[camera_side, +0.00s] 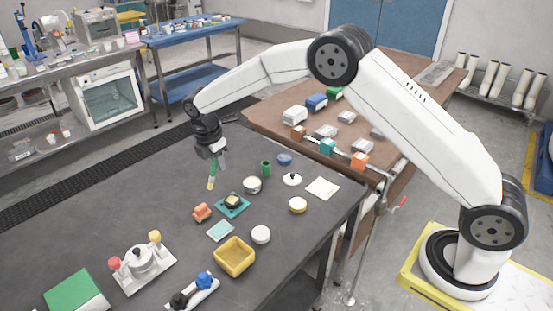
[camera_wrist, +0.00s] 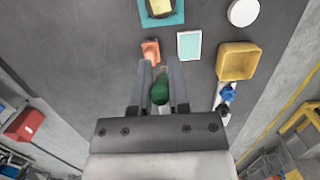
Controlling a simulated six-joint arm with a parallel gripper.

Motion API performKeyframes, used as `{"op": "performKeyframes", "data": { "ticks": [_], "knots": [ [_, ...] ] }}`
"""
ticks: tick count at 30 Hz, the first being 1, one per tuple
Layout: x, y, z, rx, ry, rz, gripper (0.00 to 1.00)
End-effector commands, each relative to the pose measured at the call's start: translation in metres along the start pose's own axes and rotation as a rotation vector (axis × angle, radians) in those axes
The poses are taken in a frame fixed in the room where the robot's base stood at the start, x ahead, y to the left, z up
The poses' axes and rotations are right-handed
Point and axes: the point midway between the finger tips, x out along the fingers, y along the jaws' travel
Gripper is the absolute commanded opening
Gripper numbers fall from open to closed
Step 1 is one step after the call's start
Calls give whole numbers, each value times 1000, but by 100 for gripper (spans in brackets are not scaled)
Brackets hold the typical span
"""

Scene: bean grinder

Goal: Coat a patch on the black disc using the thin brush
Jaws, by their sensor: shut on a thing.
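My gripper (camera_side: 213,154) is shut on the thin brush (camera_side: 212,171), which has a green handle and a pale yellowish tip pointing down. The brush hangs above the dark table, its tip apparently clear of it. A dark piece with a pale yellow top (camera_side: 232,201), probably the black disc, sits on a teal square base (camera_side: 243,209), right of and nearer the camera than the brush. The base also shows at the top of the wrist view (camera_wrist: 178,18).
An orange block (camera_side: 202,212), pale teal pad (camera_side: 220,230), yellow bin (camera_side: 234,257) and white round container (camera_side: 260,234) stand nearby. A green cup (camera_side: 266,169) and white dish (camera_side: 252,185) stand behind the base. The table left of the brush is clear.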

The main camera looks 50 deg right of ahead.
Motion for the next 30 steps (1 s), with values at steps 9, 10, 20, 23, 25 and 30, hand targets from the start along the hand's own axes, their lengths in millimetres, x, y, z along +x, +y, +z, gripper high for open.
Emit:
{"op": "performKeyframes", "data": {
  "ticks": [9, 10, 20, 23, 25, 30],
  "knots": [
    [-26, 2, 31, 2, -42, 4, 0],
    [-28, 2, 33, 2, -46, 2, 0],
    [-30, 2, 37, 1, -53, 0, 0],
    [-26, 2, 37, 1, -53, 0, 0],
    [-22, 2, 36, 1, -53, 0, 0],
    [-9, 2, 34, 0, -53, -1, 0]
  ]
}}
